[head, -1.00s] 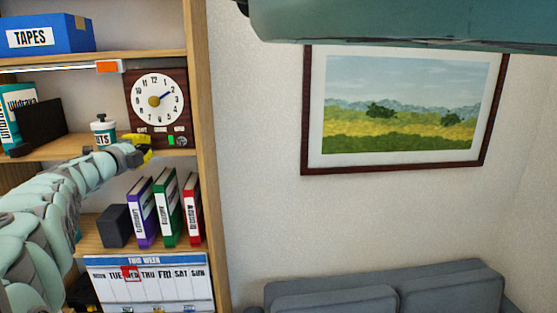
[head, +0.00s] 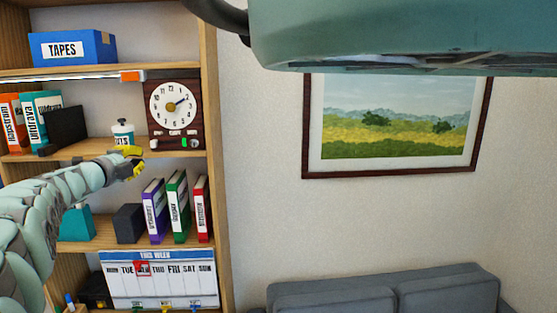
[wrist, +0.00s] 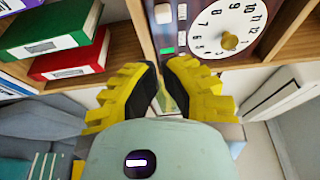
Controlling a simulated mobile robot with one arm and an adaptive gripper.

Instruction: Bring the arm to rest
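My gripper (head: 140,161), with yellow and dark fingers, is at the end of my arm at the left of the head view. It appears in front of the bookshelf, just below and left of the wooden clock (head: 175,105). In the wrist view my gripper (wrist: 161,68) has its fingertips almost together, with nothing seen between them. The clock face (wrist: 225,22) shows beyond the fingers at the upper right, and a small green light (wrist: 182,38) is on its panel. I see no contact with the clock.
Binders (head: 176,205) and a dark box (head: 129,223) stand on the shelf below. A calendar (head: 158,280) is lower down. A framed picture (head: 315,166) and grey sofa (head: 385,292) are at the right.

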